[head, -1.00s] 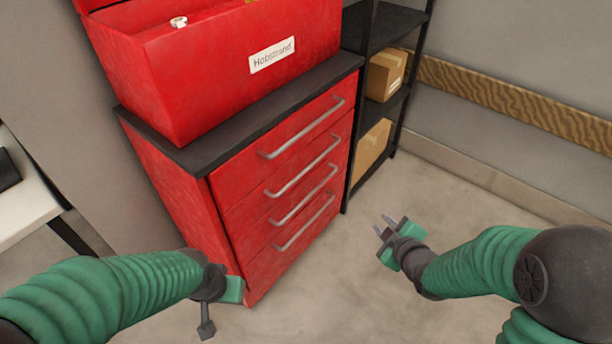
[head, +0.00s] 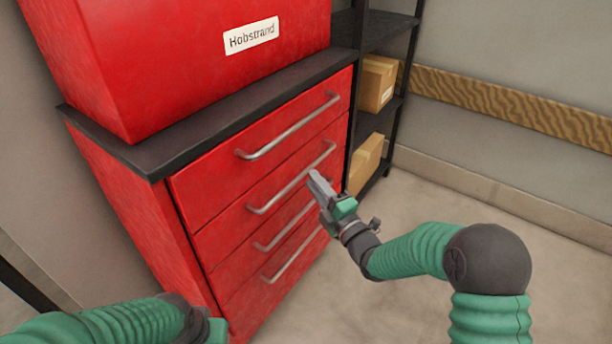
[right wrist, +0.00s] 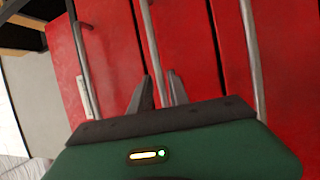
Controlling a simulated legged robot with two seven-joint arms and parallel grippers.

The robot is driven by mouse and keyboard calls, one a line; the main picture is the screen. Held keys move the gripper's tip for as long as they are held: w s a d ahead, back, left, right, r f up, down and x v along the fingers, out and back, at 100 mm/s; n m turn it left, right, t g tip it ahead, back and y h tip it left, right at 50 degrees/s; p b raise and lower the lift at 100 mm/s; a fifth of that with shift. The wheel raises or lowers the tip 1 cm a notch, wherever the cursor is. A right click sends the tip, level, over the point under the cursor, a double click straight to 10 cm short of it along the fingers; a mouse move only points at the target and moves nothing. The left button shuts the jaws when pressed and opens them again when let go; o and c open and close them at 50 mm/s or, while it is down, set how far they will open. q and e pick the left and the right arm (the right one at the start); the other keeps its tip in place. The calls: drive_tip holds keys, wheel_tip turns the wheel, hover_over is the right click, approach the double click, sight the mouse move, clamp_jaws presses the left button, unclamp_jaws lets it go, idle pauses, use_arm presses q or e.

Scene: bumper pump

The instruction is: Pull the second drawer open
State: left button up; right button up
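The red cabinet has several drawers stacked under a black top, all looking shut. The second drawer from the top (head: 225,232) has a grey bar handle (head: 283,186). My right gripper (head: 316,183) is at the right part of this handle, its fingers pointing at the drawer front. In the right wrist view its fingers (right wrist: 161,92) are apart, with a bar handle (right wrist: 153,45) showing in line with the gap. I cannot tell whether they touch it. My left gripper (head: 214,331) is low at the bottom edge in the head view; its fingers are hidden or cut off.
A red box labelled Hobstrand (head: 190,50) stands on the cabinet's black top (head: 215,125). A black shelf rack (head: 397,120) with cardboard boxes (head: 377,84) stands right of the cabinet. The floor (head: 430,195) to the right is clear.

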sight(307, 169)
drive_tip(key=shift+b+x, duration=0.35)
drive_tip(key=shift+x, duration=1.9)
drive_tip(key=shift+c, duration=0.4)
clamp_jaws()
drive_tip(key=shift+f, duration=0.25)
